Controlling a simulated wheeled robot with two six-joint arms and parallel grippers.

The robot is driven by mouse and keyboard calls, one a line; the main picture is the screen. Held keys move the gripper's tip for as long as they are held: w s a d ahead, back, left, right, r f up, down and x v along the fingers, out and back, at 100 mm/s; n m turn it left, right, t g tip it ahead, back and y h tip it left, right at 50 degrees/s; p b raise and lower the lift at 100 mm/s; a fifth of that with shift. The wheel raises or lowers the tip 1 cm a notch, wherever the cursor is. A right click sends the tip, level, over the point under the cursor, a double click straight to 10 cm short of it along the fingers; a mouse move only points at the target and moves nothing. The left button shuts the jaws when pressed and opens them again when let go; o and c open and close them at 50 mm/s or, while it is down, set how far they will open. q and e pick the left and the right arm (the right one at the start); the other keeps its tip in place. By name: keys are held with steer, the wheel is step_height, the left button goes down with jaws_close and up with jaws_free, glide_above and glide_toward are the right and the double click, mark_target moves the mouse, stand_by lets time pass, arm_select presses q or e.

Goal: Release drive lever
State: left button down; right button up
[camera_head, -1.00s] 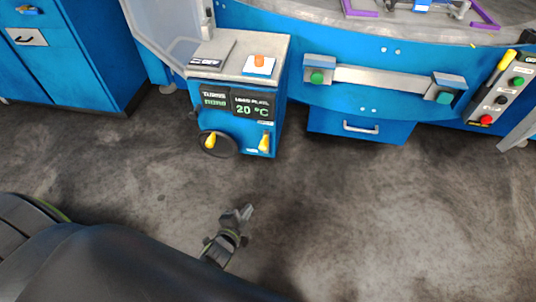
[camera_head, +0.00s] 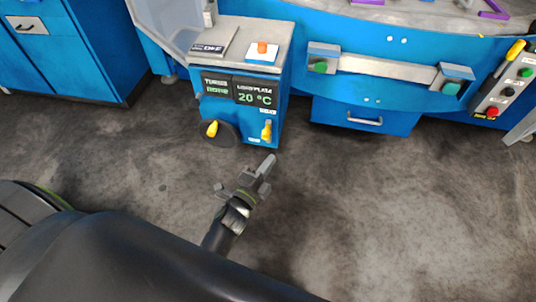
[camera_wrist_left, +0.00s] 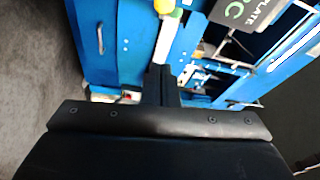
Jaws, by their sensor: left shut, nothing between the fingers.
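The blue control box (camera_head: 240,100) has two yellow handles on its front. One yellow handle (camera_head: 212,129) sits on a dark round dial at the left; a small yellow lever (camera_head: 266,131) stands on a light plate at the right. Another yellow lever (camera_head: 515,51) is on the grey button panel at the far right. I cannot tell which is the drive lever. My left gripper (camera_head: 267,166) is shut and empty, in front of and below the box, apart from it. In the left wrist view its dark fingers (camera_wrist_left: 160,85) point toward the blue front, with a yellow knob (camera_wrist_left: 164,6) above.
A blue drawer (camera_head: 362,118) and a grey bar (camera_head: 385,69) with green buttons are right of the box. The button panel (camera_head: 500,90) has a red button. Blue cabinets (camera_head: 85,50) stand at the left. The concrete floor (camera_head: 400,220) is clear at the right.

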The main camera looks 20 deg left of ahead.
mark_target(267, 137)
arm_select(q)
steer(key=w+a, duration=0.2)
steer(key=w, duration=0.6)
steer(key=shift+a+f+b, duration=0.15)
steer(key=shift+a+b, duration=0.15)
